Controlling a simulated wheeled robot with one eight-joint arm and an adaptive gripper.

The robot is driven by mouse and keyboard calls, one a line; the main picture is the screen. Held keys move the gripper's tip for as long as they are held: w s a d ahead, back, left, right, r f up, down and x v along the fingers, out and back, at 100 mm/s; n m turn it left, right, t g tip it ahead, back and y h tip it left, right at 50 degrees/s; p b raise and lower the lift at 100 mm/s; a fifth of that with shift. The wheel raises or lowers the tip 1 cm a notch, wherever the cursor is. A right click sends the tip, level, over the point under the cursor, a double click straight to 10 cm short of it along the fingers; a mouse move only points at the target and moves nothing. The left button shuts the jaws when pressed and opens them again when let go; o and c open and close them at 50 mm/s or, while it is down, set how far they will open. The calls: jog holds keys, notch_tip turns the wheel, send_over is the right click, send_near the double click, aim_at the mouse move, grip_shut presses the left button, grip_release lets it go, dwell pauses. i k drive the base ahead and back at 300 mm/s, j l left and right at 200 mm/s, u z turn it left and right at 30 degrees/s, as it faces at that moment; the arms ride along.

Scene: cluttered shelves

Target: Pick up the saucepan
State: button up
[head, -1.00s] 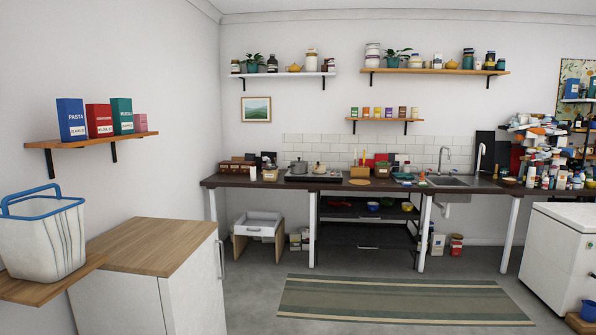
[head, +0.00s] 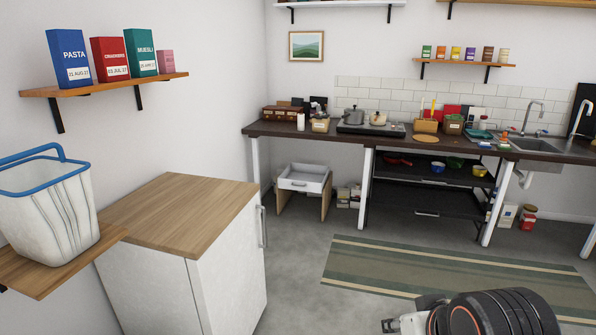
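A grey pot with a lid (head: 353,116) stands on the dark hob (head: 370,129) on the far counter. A smaller light pot (head: 378,118) stands on the hob to its right. A red pan (head: 397,160) sits on the dark shelf below the counter, partly in shadow. Which of these is the saucepan I cannot tell for certain. Part of my arm shows at the bottom right, well in front of the counter and far from the pots. My gripper's fingers are not visible.
A white cabinet with a wooden top (head: 180,215) stands at the left, near a basket (head: 50,225) on a low wall shelf. A striped rug (head: 440,270) lies before the counter (head: 290,133). The grey floor between is open.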

aim_at(353, 118)
jog(key=i, duration=2.2)
jog(key=i+j+z, duration=0.1)
jog(key=i+z, duration=0.2)
jog(key=i, duration=0.3)
jog(key=i+j+z, duration=0.3)
jog(key=i, duration=0.3)
jog(key=i+j+z, duration=0.25)
jog(key=i, duration=0.3)
jog(key=i+j+z, duration=0.3)
jog(key=i+j, duration=0.2)
